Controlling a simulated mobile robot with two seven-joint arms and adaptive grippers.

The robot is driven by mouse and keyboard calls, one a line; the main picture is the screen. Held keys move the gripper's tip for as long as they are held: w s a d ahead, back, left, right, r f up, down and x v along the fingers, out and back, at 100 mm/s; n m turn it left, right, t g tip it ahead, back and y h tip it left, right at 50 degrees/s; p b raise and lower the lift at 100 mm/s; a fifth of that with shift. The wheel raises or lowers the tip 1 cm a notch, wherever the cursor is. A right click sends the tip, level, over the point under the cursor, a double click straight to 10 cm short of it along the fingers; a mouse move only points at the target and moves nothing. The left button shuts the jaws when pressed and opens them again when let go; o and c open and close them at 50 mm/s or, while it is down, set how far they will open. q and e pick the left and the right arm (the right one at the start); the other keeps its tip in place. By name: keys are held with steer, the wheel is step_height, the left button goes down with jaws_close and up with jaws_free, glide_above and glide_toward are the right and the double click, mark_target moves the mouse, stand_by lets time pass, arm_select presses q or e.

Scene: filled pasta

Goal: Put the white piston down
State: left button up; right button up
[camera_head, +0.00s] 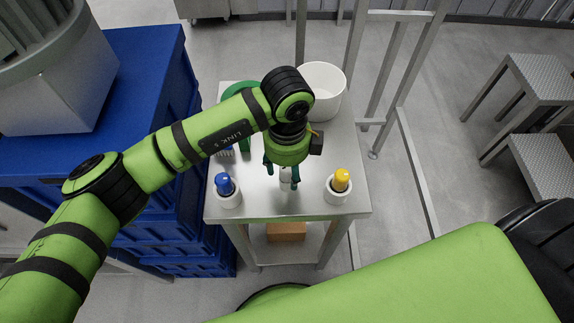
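My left gripper (282,176) points down over the middle of a small steel table (310,208). Its two dark green fingers stand apart. A small white piece (286,176), which looks like the white piston, shows between them near the right finger. A gap shows on its left side. The gripper hides its upper part, and I cannot tell whether it touches the tabletop. A blue piston (224,183) stands in a white cup (229,201) to the left. A yellow piston (341,179) stands in another white cup (336,196) to the right. My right gripper is out of view.
A green round thing (236,91) is partly hidden behind my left arm. Blue crates (150,80) are stacked left of the table. A brown box (286,231) lies on the lower shelf.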

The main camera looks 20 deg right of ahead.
arm_select(q)
steer(key=shift+r, duration=0.1)
steer(key=shift+r, duration=0.2)
step_height(320, 180, up, 12)
steer(key=b, duration=0.3)
steer(key=shift+f, duration=0.15)
steer(key=shift+f, duration=0.1)
